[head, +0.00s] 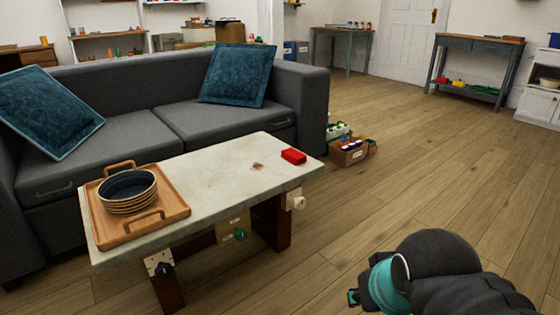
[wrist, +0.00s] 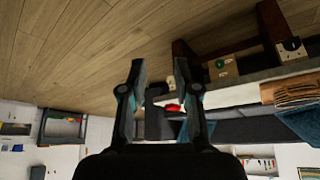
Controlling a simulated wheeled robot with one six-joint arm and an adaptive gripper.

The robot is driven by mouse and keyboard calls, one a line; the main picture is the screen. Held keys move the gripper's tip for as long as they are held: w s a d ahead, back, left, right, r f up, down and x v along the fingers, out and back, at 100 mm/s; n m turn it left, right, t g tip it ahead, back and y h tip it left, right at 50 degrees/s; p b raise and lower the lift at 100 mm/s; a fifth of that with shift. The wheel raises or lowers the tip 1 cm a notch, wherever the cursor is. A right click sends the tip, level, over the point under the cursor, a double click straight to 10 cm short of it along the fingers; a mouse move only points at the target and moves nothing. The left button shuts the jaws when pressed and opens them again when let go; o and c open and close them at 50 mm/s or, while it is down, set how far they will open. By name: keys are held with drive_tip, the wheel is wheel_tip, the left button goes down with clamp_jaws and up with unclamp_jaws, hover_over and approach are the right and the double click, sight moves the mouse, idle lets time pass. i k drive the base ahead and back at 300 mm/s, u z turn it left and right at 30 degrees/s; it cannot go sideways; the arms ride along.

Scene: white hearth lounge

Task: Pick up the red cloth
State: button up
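The red cloth (head: 293,156) looks like a small folded block. It lies flat near the right end of the pale coffee table (head: 215,190) in the head view. In the wrist view, which is turned over, a red patch that seems to be the cloth (wrist: 172,107) shows beyond my fingers, beside the right one. My gripper (wrist: 159,66) is open, with its two fingers apart and nothing between them. In the head view my arm is at the bottom right, over the floor, well apart from the table; its fingers are mostly hidden there.
A wooden tray (head: 180,211) with stacked dark bowls (head: 127,190) stands on the table's left end. A grey sofa (head: 170,95) with blue cushions stands behind the table. Boxes of small items (head: 347,152) sit on the floor beyond. The wooden floor (head: 420,170) at right is clear.

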sight(290, 155)
drive_tip(key=u, duration=0.25)
drive_tip(key=i, duration=1.45)
drive_tip(key=z, duration=0.8)
